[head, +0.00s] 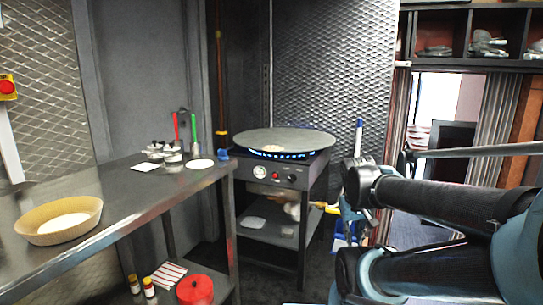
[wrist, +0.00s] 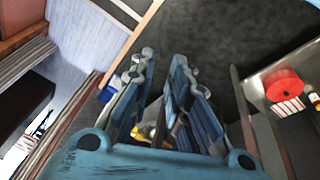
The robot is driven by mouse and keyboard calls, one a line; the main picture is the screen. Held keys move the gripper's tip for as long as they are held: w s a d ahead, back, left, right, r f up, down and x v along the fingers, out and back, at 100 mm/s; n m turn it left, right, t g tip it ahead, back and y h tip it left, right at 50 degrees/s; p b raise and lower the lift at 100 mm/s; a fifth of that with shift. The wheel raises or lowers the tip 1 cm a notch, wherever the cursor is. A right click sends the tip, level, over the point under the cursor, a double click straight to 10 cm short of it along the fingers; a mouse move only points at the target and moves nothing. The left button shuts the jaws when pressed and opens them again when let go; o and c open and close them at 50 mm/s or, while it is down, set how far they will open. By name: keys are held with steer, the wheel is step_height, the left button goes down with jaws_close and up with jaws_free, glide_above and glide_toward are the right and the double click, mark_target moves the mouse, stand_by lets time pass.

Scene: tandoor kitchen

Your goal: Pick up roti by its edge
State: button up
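A small pale flat round piece, likely the roti (head: 285,148), lies on the wide round griddle (head: 252,138) in the head view. The griddle sits on a black burner stand (head: 278,175) with blue flames under its rim. A white disc (head: 200,164) lies at the right end of the steel counter, and I cannot tell if it is a roti or a plate. My gripper (wrist: 164,58) has its two blue fingers apart with nothing held between them. It points at the floor, right of the stand. The wrist view shows neither the griddle nor the roti.
The steel counter (head: 120,205) holds a tan basket (head: 40,232) with something white inside, small jars (head: 172,157) and red- and green-handled tools. A red round container (head: 194,290) and small bottles stand on a lower shelf. Dark floor lies between counter and stand.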

steer(key=w+d+r+n+t+h, duration=0.1)
steer(key=w+r, duration=0.2)
steer(key=w, duration=0.4)
steer(key=w+d+r+n+t+h, duration=0.1)
steer(key=w+r+n+t+h, duration=0.1)
steer(key=w, duration=0.5)
steer(key=n+t+y, duration=0.3)
steer(key=n+t, duration=0.9)
steer(key=n, duration=0.1)
glide_toward(273, 149)
steer(key=shift+w+d+f, duration=0.1)
steer(key=shift+w, duration=1)
steer(key=shift+w+f, duration=0.1)
steer(key=shift+w, duration=1.05)
jaws_close()
